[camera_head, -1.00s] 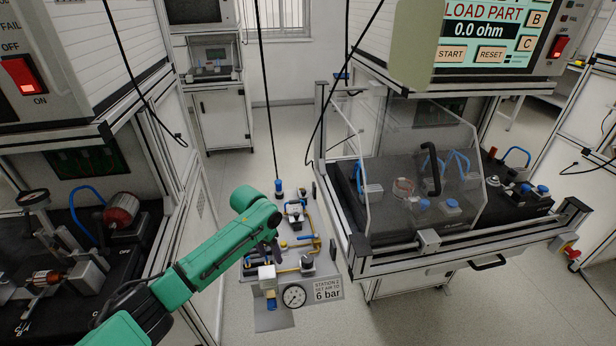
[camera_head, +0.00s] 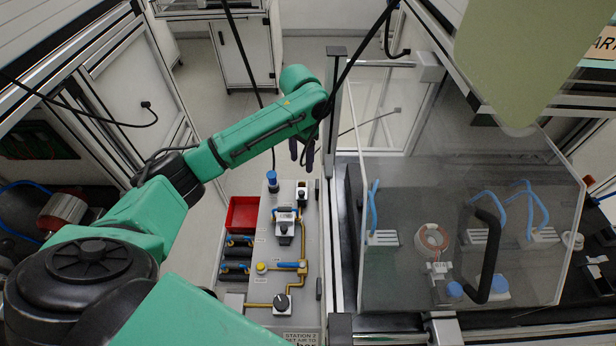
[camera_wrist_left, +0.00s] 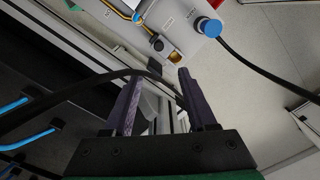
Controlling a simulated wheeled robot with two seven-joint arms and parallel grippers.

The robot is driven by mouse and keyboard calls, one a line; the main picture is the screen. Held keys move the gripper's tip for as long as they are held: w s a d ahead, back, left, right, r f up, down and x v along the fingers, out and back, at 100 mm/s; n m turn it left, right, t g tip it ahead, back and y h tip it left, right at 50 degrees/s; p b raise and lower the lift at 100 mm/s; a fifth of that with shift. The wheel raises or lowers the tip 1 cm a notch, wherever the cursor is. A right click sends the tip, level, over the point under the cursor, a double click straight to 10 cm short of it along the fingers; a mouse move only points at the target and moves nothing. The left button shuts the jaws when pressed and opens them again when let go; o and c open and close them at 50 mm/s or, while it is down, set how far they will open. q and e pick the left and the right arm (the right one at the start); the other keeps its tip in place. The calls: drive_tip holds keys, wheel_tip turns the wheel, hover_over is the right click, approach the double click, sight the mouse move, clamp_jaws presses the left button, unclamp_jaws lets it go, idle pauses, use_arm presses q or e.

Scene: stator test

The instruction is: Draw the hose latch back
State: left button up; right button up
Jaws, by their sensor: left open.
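A blue hose coupling (camera_head: 272,179) stands at the back left corner of the grey air panel (camera_head: 262,215), with a black hose (camera_head: 243,50) rising from it. I take its blue collar to be the latch. In the left wrist view the collar (camera_wrist_left: 208,28) is at the top right, beyond the fingertips, with the hose running right. My left gripper (camera_head: 302,152) is open, above and right of the coupling, not touching it. Its two dark fingers (camera_wrist_left: 162,85) show apart in the wrist view. My right gripper is not in view.
A second black cable (camera_head: 355,70) passes by my left gripper; the wrist view shows a cable (camera_wrist_left: 70,88) crossing by the fingers, depth unclear. A fixture with a clear guard (camera_head: 400,275) stands right. A red bin (camera_head: 242,214) sits left of the panel.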

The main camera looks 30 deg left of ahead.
sight(301, 192)
use_arm(q)
drive_tip(key=f, duration=0.2)
drive_tip(key=s+f, duration=0.1)
drive_tip(key=f, duration=0.3)
drive_tip(key=shift+s+f+p, duration=0.15)
drive_tip(key=shift+s+p, duration=0.1)
drive_tip(key=shift+p, duration=0.05)
drive_tip(key=f, duration=0.4)
drive_tip(key=w+f, duration=0.1)
drive_tip(key=shift+f, duration=0.4)
drive_tip(key=shift+s+f, duration=0.1)
drive_tip(key=shift+f, duration=0.2)
drive_tip(key=shift+s, duration=0.1)
drive_tip(key=shift+f, duration=0.1)
clamp_jaws()
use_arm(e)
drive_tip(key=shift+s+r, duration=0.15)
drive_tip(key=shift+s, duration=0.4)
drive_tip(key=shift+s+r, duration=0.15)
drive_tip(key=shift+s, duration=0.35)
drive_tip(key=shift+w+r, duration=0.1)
